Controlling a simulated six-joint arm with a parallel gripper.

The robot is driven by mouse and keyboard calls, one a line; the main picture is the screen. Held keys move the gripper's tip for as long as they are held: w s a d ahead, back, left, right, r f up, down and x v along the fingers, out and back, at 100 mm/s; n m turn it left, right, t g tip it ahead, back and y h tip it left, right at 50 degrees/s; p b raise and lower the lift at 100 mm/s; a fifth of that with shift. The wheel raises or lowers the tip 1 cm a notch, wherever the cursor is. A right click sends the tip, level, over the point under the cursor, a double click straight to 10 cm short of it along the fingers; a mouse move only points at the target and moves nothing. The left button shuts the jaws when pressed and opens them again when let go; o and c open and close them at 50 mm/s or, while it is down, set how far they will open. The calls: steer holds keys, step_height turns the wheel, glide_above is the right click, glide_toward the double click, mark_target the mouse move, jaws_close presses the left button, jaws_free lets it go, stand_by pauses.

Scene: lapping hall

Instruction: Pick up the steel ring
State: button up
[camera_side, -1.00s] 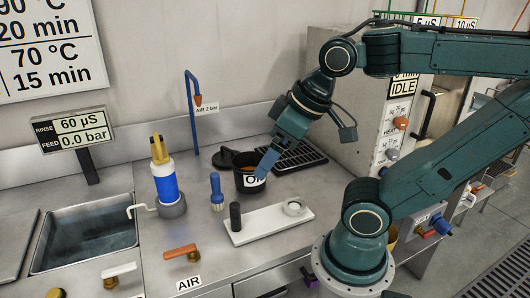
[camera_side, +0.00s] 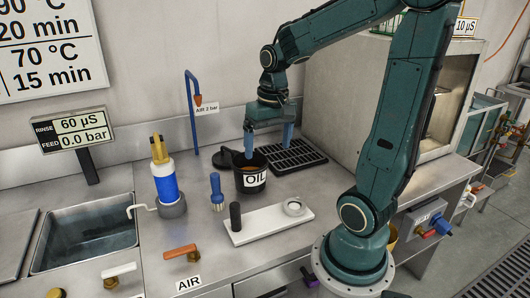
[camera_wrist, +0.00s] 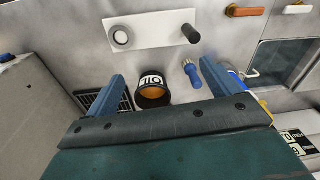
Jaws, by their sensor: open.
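The steel ring (camera_side: 294,207) is a small light-grey ring lying at the right end of a white plate (camera_side: 262,229). A dark upright peg (camera_side: 235,216) stands at the plate's left end. In the wrist view the ring (camera_wrist: 121,38) shows near the top, left of the peg (camera_wrist: 190,33). My gripper (camera_side: 268,146) is open and empty, fingers pointing down, above the back of the bench behind the ring. In the wrist view the black OIL cup (camera_wrist: 152,90) appears between the fingers, nearer the left one.
The OIL cup (camera_side: 251,178) stands behind the plate, beside a black slotted drip tray (camera_side: 310,165). A blue-handled brush (camera_side: 217,194) stands left of the cup. A blue-banded bottle (camera_side: 165,184) and a sink (camera_side: 88,235) are further left. A grey cabinet (camera_side: 345,105) stands at right.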

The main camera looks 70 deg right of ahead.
steer(key=d+f+m+g+y, duration=0.1)
steer(key=d+f+m, duration=0.25)
steer(key=d, duration=0.25)
steer(key=m+g+y, duration=0.1)
steer(key=m+y, duration=0.1)
steer(key=m, duration=0.1)
glide_toward(294, 206)
steer(key=shift+n+x, duration=0.25)
steer(key=shift+x, duration=1.05)
steer(key=shift+s, duration=0.2)
steer(key=shift+x, duration=2.55)
steer(key=shift+w, duration=0.1)
steer(key=c, duration=1.3)
steer(key=shift+r, duration=0.15)
step_height(294, 206, up, 20)
